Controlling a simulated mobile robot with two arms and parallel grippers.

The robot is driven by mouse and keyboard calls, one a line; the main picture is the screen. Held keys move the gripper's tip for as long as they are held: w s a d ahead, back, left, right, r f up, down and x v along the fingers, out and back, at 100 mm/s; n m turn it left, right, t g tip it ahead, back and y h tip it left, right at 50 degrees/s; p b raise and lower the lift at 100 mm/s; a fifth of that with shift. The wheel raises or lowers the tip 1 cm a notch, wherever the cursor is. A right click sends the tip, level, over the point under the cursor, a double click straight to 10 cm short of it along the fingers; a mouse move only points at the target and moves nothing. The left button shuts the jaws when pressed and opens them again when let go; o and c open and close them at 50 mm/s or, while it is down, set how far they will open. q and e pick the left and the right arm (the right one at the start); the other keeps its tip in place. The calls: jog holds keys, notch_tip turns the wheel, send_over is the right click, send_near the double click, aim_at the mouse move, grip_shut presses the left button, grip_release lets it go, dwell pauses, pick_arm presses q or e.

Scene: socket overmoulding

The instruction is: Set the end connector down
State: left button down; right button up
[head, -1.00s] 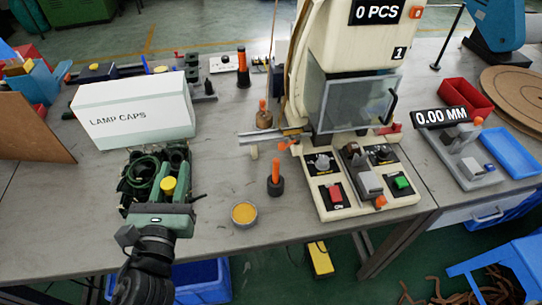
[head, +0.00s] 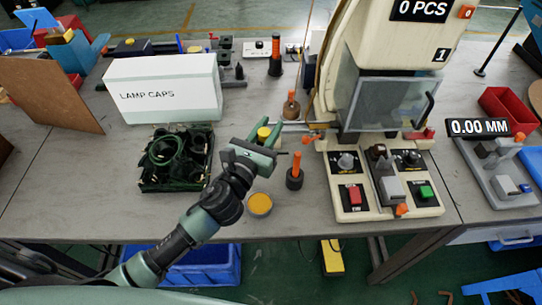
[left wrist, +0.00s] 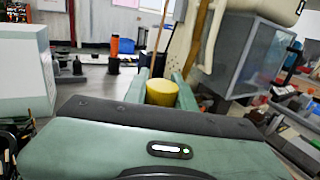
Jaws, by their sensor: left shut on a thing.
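My left gripper (head: 264,138) reaches in from the lower left over the table. Its green fingers are shut on a yellow round piece, the end connector (head: 262,133). In the left wrist view the end connector (left wrist: 162,93) sits upright between the two fingers, with its lower part hidden behind the gripper body. It appears held above the table, left of the press; the exact height cannot be told. My right gripper is not in view.
A dark green tray (head: 146,182) of black coiled parts and a white LAMP CAPS box (head: 150,82) stand to the left. An orange-handled tool (head: 295,172) and a round tin (head: 259,205) are close by. The press (head: 352,120) stands right. Bare table lies in front of the tin.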

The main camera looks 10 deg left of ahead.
pick_arm(q)
notch_tip(320, 180, down, 9)
jog(key=b, duration=0.4)
jog(key=shift+f, duration=0.45)
jog(key=shift+f, duration=0.2)
jog(key=c, duration=1.2)
grip_release()
jog(key=shift+o, duration=0.2)
jog(key=shift+r, duration=0.1)
